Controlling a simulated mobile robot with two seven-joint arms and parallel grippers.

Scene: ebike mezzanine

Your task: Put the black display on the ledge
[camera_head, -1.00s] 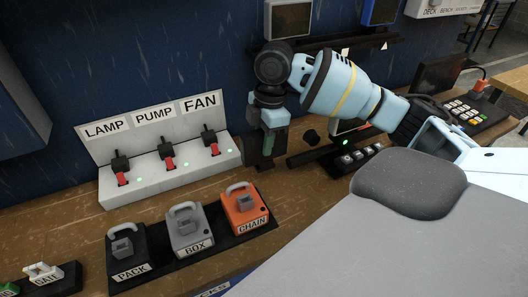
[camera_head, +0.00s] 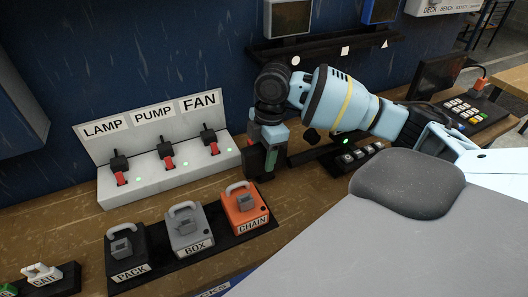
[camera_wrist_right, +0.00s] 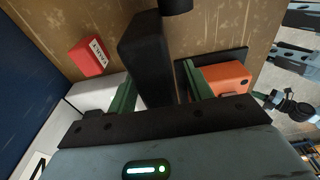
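The dark ledge (camera_head: 325,46) runs along the blue wall at the top of the head view. A black slab (camera_wrist_right: 147,50), which looks like the black display, stands between the fingers in the right wrist view. In the head view it is mostly hidden behind my right gripper (camera_head: 268,158), which points down at the bench beside the orange CHAIN block. The green fingers (camera_wrist_right: 160,92) are wide apart, one on each side of the slab, with a small gap on the right. My left gripper is out of view.
A grey-screened display (camera_head: 289,17) and a blue display (camera_head: 381,10) stand on the ledge. A white switch panel (camera_head: 170,165) and a black tray (camera_head: 153,275) with PACK, BOX and CHAIN blocks lie left of my gripper. A red box (camera_wrist_right: 92,56) shows in the wrist view.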

